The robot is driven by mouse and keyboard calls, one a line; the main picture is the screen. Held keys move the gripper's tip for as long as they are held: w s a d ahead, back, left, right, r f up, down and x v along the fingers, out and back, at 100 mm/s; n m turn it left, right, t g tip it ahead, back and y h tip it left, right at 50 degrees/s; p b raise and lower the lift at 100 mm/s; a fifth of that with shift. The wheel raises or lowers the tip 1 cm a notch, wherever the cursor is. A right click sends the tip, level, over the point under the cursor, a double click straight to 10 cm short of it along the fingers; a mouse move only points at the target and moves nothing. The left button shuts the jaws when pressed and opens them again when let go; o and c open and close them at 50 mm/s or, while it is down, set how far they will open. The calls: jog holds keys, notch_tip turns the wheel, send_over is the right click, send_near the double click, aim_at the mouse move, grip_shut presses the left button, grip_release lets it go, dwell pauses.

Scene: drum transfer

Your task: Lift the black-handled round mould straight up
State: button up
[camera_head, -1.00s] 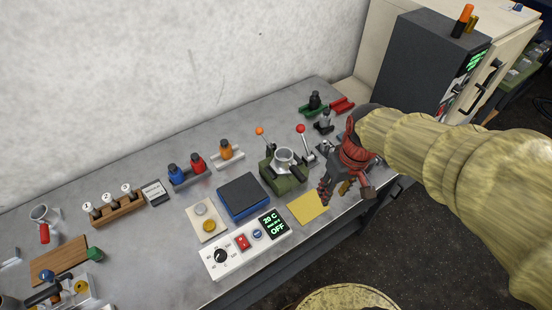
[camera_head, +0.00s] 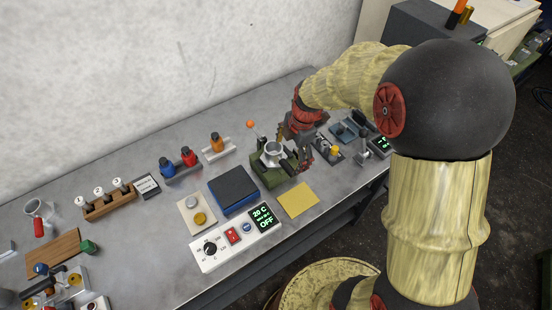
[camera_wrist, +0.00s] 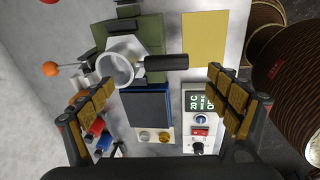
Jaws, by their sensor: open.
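The round mould (camera_head: 274,149) is a pale metal ring on the green stand on the bench. In the wrist view, the mould's ring (camera_wrist: 118,68) is left of centre and its black handle (camera_wrist: 167,62) points right. My gripper (camera_head: 295,150) is close to the mould in the head view and partly covers it and its handle. In the wrist view, my gripper (camera_wrist: 160,80) is open and empty, with its padded fingers spread wide on either side of the handle's line. The handle is not between closed pads, and I see no clear contact.
The green stand (camera_wrist: 147,28) carries a lever with an orange ball (camera_head: 250,124). A blue-black block (camera_head: 233,189), a yellow sheet (camera_head: 298,200) and a control box reading OFF (camera_head: 235,238) lie nearby. Bottles (camera_head: 177,162) stand to the left.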

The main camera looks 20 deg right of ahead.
aim_at(286, 165)
jog(key=f, duration=0.4)
jog(key=a+f, duration=0.1)
jog(key=f, duration=0.2)
jog(key=shift+w+f+b, duration=0.1)
jog(key=shift+w+b, duration=0.2)
jog(key=shift+b, duration=0.05)
jog(key=shift+c, duration=0.4)
jog(key=shift+s, duration=0.1)
jog(key=c, duration=1.5)
jog(key=shift+c, duration=0.4)
